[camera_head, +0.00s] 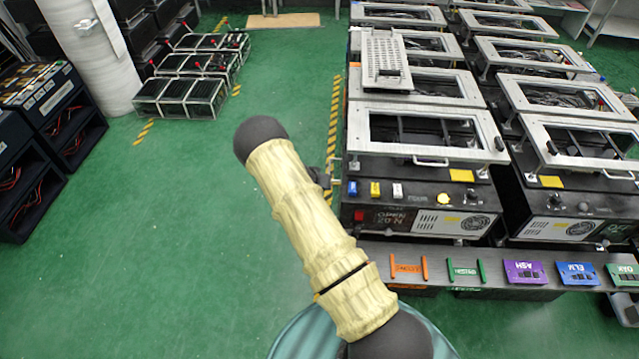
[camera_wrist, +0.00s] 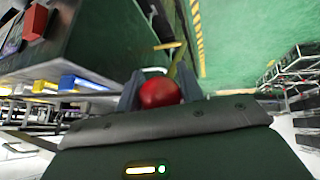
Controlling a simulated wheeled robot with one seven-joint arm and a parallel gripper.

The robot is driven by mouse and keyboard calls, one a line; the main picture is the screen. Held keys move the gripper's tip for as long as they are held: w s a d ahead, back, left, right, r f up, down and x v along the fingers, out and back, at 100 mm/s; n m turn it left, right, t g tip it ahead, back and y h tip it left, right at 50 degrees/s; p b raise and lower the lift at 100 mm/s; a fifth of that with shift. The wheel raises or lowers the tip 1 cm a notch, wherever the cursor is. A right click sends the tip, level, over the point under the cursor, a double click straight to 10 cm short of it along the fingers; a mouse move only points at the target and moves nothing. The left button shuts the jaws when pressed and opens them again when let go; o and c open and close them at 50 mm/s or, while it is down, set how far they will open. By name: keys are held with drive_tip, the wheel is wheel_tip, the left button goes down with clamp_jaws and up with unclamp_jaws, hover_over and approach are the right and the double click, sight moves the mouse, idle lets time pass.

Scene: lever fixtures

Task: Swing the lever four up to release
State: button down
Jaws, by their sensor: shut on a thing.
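The lever's round red knob (camera_wrist: 160,93) sits between the two fingers of my gripper (camera_wrist: 163,84) in the wrist view, and the fingers are shut on it. A thin yellowish lever arm (camera_wrist: 177,62) shows just beyond the knob. In the head view my gripper (camera_head: 321,178) is at the left side of the nearest black fixture (camera_head: 410,217), mostly hidden behind my arm. The knob cannot be made out there. Faint lettering that seems to read FOUR is on the fixture's front top.
The fixture carries a blue switch (camera_head: 353,188), a yellow one (camera_head: 375,188) and a white one (camera_head: 397,190). A grey shelf (camera_head: 455,258) with colored tags runs along its front. More framed fixtures stand behind and to the right. Green floor (camera_head: 200,220) to the left is clear.

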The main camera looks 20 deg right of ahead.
drive_tip(key=shift+w+r, duration=0.15)
drive_tip(key=shift+r, duration=0.05)
drive_tip(key=c, duration=1.1)
unclamp_jaws()
drive_tip(key=shift+o, duration=1)
drive_tip(key=shift+w+f, duration=0.1)
drive_tip(key=shift+w, duration=0.05)
drive_tip(key=shift+d, duration=0.1)
drive_tip(key=shift+s, duration=0.25)
drive_tip(key=shift+s+a+r, duration=0.1)
drive_tip(key=shift+a+r, duration=0.1)
drive_tip(key=shift+r, duration=0.25)
drive_tip(key=p+v, duration=0.4)
drive_tip(key=v, duration=1.2)
drive_tip(key=shift+a, duration=0.2)
drive_tip(key=shift+r, duration=0.15)
